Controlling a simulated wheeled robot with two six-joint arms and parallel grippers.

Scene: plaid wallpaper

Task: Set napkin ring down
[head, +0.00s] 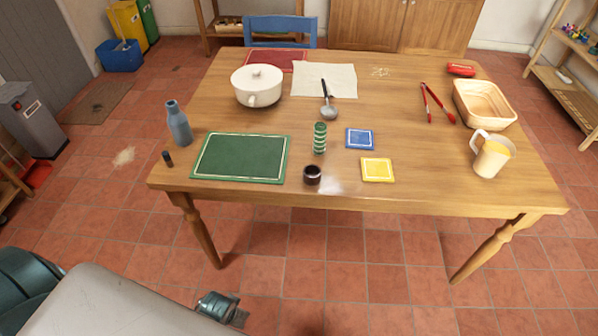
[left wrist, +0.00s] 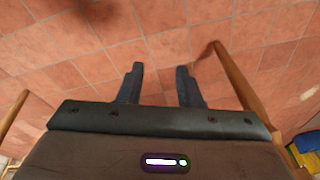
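A small dark brown ring-like piece (head: 312,174), which looks like the napkin ring, stands on the wooden table (head: 420,195) near its front edge. It is right of the green placemat (head: 240,158), with no gripper touching it. In the left wrist view my left gripper (left wrist: 161,84) is open, its two dark fingers apart with only floor tiles seen between them. In the head view, teal and grey parts of my own body show at the bottom left, well below the tabletop. My right gripper is in neither view.
Near the ring are a green striped cylinder (head: 320,137), a blue coaster (head: 360,139), a yellow coaster (head: 377,170) and a whitish patch. A blue bottle (head: 178,123), white pot (head: 257,86), ladle (head: 328,110), red tongs (head: 436,102), basket (head: 484,103) and pitcher (head: 491,156) stand around.

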